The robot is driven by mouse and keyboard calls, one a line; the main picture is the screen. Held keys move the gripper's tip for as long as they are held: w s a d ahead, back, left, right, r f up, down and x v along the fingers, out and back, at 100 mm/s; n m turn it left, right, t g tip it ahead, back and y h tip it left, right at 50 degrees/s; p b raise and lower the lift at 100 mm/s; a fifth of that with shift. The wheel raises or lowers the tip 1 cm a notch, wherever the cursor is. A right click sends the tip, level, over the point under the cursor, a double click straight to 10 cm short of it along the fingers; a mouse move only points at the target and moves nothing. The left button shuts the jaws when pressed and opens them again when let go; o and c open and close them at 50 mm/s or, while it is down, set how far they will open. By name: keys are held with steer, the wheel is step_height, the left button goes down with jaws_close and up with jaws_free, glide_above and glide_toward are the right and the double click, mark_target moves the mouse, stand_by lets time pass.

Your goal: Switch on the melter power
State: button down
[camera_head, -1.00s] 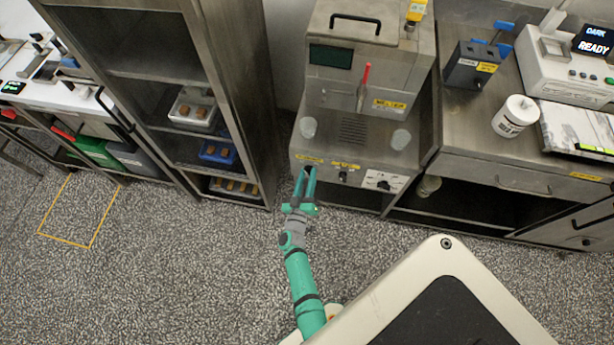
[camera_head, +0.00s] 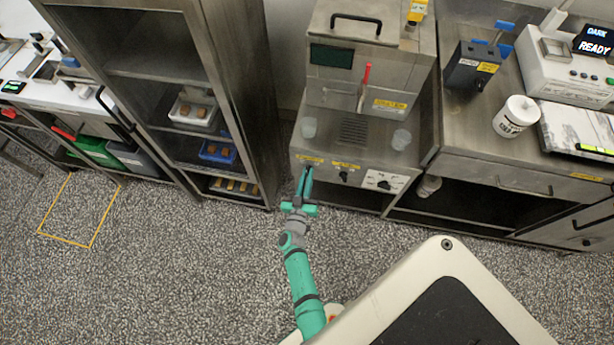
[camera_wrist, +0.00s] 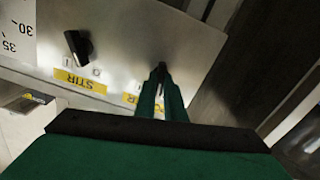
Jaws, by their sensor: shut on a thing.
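The melter (camera_head: 350,115) is a steel cabinet with a dark screen, a red-handled lever and a front panel. My gripper (camera_head: 307,172) is at the left end of that front panel, by the leftmost yellow label (camera_head: 311,159). In the wrist view, my gripper's fingers (camera_wrist: 162,80) are closed together on a small dark knob (camera_wrist: 162,68) at the panel. The label beneath this knob is mostly hidden by the fingers. The black STIR knob (camera_wrist: 78,46) sits beside it, with a yellow STIR label (camera_wrist: 80,81). A white dial plate (camera_head: 384,181) is farther right.
A steel rack (camera_head: 185,75) with trays stands left of the melter. A steel bench (camera_head: 480,140) with a white tub (camera_head: 516,116) and a device reading DARK READY (camera_head: 592,42) is to the right. The speckled floor in front is free.

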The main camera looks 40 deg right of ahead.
steer(key=shift+s+d+m, duration=0.1)
steer(key=shift+m, duration=2.05)
steer(key=shift+s+d+m, duration=0.1)
steer(key=shift+m, duration=2.05)
steer(key=c, duration=1.8)
jaws_free()
steer(key=shift+c, duration=0.2)
steer(key=shift+a, duration=0.15)
